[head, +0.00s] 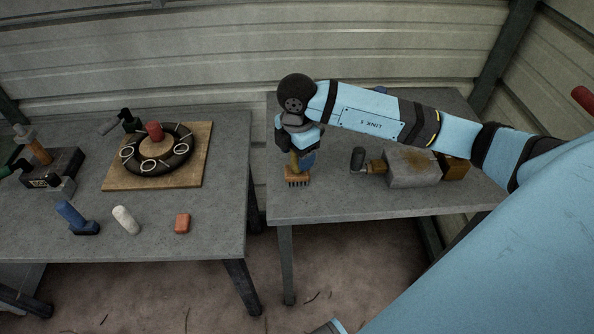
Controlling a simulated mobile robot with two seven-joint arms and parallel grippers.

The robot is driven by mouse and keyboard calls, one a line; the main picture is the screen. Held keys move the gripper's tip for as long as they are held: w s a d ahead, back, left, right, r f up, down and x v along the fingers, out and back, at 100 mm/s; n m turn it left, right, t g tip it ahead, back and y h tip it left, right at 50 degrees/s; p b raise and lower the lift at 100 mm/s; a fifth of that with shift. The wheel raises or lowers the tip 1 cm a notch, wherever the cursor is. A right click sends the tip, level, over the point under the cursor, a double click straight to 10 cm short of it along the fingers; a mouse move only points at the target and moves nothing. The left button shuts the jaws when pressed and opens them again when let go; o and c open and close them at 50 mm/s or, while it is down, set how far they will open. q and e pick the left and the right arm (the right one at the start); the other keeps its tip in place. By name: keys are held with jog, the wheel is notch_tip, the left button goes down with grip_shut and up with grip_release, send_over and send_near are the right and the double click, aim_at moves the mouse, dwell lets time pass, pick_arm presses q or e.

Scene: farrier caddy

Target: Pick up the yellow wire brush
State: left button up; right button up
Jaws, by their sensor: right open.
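The yellow wire brush (297,178) stands on the right-hand table near its left front corner, bristles down. Its yellowish handle points up toward my right gripper (296,152). The right gripper points down over the brush, with its jaws open around or just beside the upper handle. The jaws and wrist hide the top of the handle, so I cannot tell whether they touch it. My left gripper is not in view.
To the right are a dark-headed tool (358,160) and a grey block (412,169). The left table (215,225) holds a black ring on a board, a blue piece, a white piece and a red block. A gap separates the tables.

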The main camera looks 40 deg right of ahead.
grip_shut()
dwell(0.3)
notch_tip(320, 180, up, 20)
jog(key=p, duration=0.1)
dwell(0.3)
jog(key=c, duration=0.6)
grip_release()
jog(key=shift+f, duration=0.1)
grip_shut()
